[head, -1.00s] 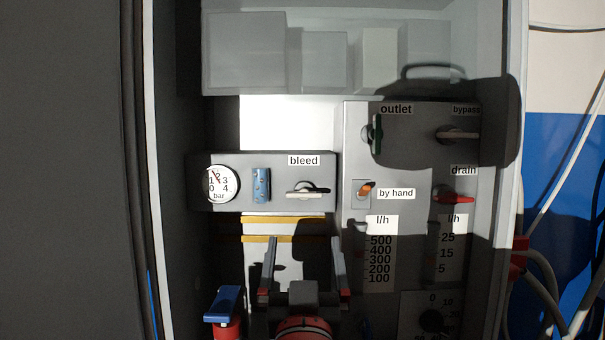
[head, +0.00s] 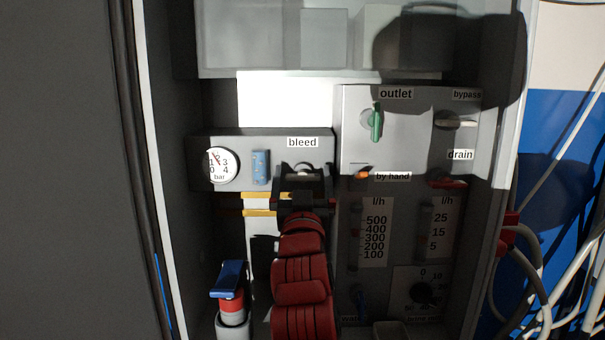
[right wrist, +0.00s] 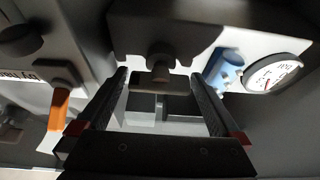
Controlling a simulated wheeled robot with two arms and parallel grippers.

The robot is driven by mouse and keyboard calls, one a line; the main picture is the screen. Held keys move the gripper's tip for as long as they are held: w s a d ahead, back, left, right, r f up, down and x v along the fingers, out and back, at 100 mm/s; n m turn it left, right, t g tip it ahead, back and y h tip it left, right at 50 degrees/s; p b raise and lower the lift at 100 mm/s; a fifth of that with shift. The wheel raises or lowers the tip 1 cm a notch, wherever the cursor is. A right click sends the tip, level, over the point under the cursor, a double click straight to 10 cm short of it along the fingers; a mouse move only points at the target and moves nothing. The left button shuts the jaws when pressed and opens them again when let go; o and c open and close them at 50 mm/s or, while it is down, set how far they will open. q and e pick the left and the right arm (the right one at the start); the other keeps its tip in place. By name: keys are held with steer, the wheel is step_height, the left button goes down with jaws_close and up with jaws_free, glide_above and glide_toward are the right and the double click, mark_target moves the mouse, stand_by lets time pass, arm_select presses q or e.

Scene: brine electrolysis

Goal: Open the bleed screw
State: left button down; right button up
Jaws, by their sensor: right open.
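The bleed screw (head: 303,168) is on the grey panel under the "bleed" label, mostly hidden behind my right gripper in the head view. In the right wrist view the bleed screw (right wrist: 160,74) projects from the panel as a small knob with a dull bar. My right gripper (head: 302,176) is at the front of the bleed panel. In the right wrist view the right gripper (right wrist: 161,82) is open, with one finger on each side of the screw and gaps between. I cannot tell how deep the screw sits between the fingers. My left gripper is not in view.
Left of the screw are a blue fitting (head: 261,167) and a round bar gauge (head: 221,165). To the right are the green outlet handle (head: 376,123), an orange by-hand lever (head: 362,174) and the red drain handle (head: 447,183). A blue-handled red part (head: 230,282) stands lower left.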

steer(key=c, duration=1.1)
steer(key=shift+c, duration=0.2)
